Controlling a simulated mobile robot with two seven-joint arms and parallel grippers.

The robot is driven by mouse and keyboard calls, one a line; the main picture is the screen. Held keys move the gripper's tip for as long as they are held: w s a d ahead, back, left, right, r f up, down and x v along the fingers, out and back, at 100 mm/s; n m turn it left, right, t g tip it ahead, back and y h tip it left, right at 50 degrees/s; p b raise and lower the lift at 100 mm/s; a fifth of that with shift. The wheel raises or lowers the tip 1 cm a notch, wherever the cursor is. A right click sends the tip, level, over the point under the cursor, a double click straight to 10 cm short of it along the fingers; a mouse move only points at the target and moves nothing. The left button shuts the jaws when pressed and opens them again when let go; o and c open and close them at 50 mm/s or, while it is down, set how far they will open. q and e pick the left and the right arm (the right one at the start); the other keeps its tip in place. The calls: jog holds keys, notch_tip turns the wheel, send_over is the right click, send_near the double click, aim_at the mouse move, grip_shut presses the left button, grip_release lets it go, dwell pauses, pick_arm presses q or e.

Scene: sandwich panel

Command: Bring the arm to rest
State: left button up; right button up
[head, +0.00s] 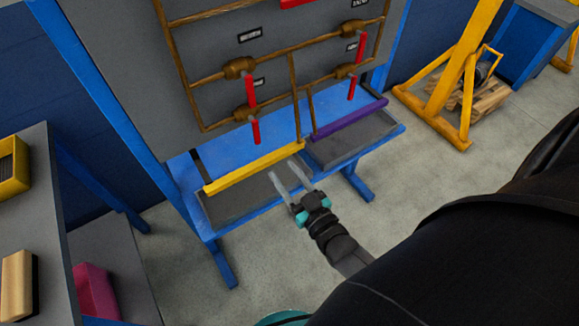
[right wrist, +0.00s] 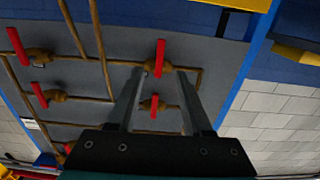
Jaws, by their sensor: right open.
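My right gripper (head: 283,168) is open and empty. Its two pale fingers point toward the blue bench, just in front of the yellow bar's right end. In the right wrist view its fingers (right wrist: 160,71) are spread apart, with the grey panel (right wrist: 225,45) behind them. One red valve handle (right wrist: 160,55) appears between the fingertips, and another (right wrist: 154,105) lower between the fingers. I cannot tell from this view whether any finger touches the panel. My left gripper is not in view.
The grey panel (head: 220,60) carries brown pipes with several red-handled valves. Below it, a yellow bar (head: 255,167) and a purple bar (head: 350,117) border dark trays on the blue bench (head: 190,190). A yellow hoist (head: 450,90) stands right. A grey shelf (head: 40,215) stands left. Open floor lies in front.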

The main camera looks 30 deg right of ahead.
jog(key=shift+s, duration=0.75)
jog(key=s+a+f+g, duration=0.1)
jog(key=s+f+g, duration=0.35)
jog(key=f, duration=0.55)
jog(key=s+a+f+g, duration=0.1)
jog(key=s+f+g, duration=0.3)
jog(key=f, duration=0.5)
jog(key=s+f+n+g, duration=0.1)
jog(key=s+f+g, duration=0.3)
jog(key=s, duration=0.7)
jog(key=s+f+g, duration=0.4)
jog(key=s+f, duration=0.4)
jog(key=s, duration=0.4)
jog(key=shift+d+f+n+h, duration=0.3)
jog(key=shift+d+f+n, duration=0.05)
jog(key=shift+d+n, duration=0.1)
